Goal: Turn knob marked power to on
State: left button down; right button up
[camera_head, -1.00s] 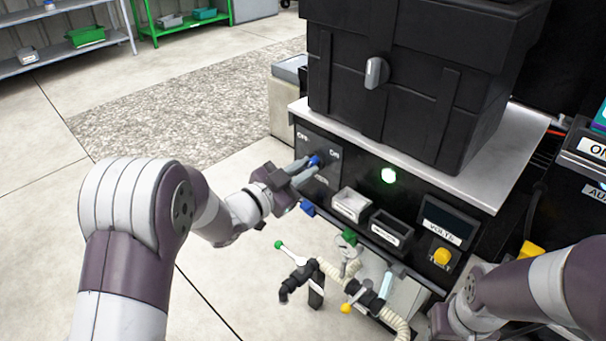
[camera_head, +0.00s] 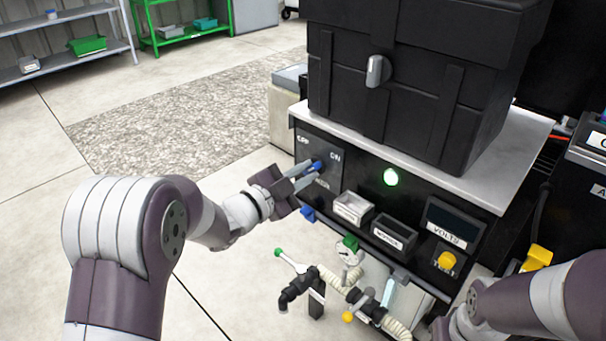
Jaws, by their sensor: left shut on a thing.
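The power knob (camera_head: 317,166) is a small blue-tipped knob on the dark front panel (camera_head: 338,174) of the bench unit. An "OFF" label is at its upper left and "ON" at its upper right. A label below is partly covered by my gripper. My left gripper (camera_head: 308,176) reaches in from the left, its grey fingers shut on the knob. The fingers hide much of the knob, so I cannot tell its exact pointing.
A large black tote (camera_head: 410,95) stands on the unit's light top. Two small bins (camera_head: 353,208) and a volts display (camera_head: 453,222) with a yellow button (camera_head: 446,260) are on the front. Hoses and a green-tipped lever (camera_head: 278,253) lie below. The floor at left is open.

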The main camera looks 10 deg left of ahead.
pick_arm(q)
jog(key=shift+f, duration=0.1)
jog(key=c, duration=1.1)
grip_release()
jog(key=shift+s+a, duration=0.2)
jog(key=p+v, duration=0.4)
jog(key=v, duration=0.8)
jog(key=shift+s, duration=0.15)
